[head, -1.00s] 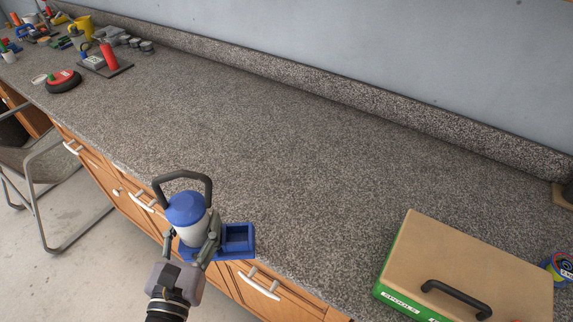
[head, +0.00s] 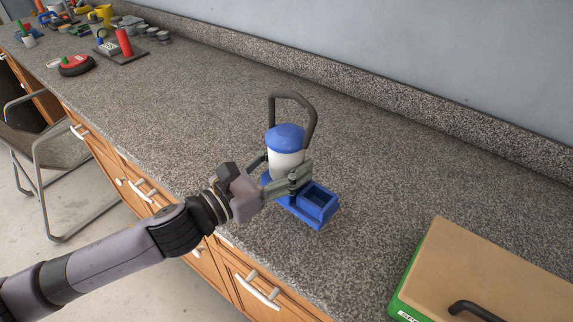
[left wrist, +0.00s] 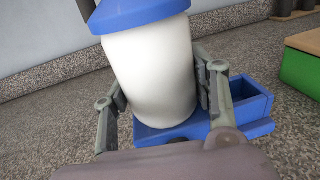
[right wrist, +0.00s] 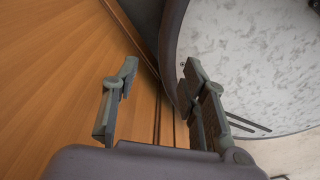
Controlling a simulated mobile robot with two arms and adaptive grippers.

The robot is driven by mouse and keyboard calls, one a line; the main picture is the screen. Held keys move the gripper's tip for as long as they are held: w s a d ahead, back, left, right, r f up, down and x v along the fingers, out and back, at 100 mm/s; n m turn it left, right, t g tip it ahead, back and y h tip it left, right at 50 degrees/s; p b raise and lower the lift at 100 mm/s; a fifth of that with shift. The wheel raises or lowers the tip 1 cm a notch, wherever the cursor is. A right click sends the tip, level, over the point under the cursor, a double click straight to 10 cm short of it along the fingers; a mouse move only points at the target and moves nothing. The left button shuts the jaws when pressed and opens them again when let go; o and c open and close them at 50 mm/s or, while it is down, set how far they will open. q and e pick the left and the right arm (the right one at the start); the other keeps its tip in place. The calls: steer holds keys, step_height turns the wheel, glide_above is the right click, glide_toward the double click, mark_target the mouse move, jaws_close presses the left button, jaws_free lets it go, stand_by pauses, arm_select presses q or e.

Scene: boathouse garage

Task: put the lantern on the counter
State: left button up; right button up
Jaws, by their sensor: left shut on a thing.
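The lantern (head: 287,160) has a blue cap, a white body, a dark loop handle and a blue base with an open box at one side. My left gripper (head: 283,182) is shut around its white body. The left wrist view shows the white body (left wrist: 150,75) between the two fingers (left wrist: 163,100). The lantern is upright over the speckled grey counter (head: 200,120), inside its front edge. I cannot tell whether its base touches the top. My right gripper (right wrist: 155,105) shows only in the right wrist view, open with nothing between its fingers, near wooden cabinet fronts.
A green case with a tan lid (head: 490,270) sits on the counter at the right. A red and black round thing (head: 77,65), a red cylinder (head: 124,41) and several tools stand at the far left. A chair (head: 45,150) stands before the cabinets. The counter's middle is clear.

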arm_select(q)
steer(key=shift+r, duration=0.1)
step_height(320, 180, down, 3)
steer(key=shift+s+f+b, duration=0.1)
steer(key=shift+f+b, duration=0.05)
steer(key=shift+b, duration=0.85)
steer(key=shift+f+b, duration=0.55)
steer(key=shift+f, duration=0.35)
steer(key=shift+f, duration=0.1)
steer(key=shift+f, duration=0.15)
steer(key=shift+f+b, duration=0.5)
steer(key=shift+b, duration=0.05)
steer(key=shift+f, duration=0.25)
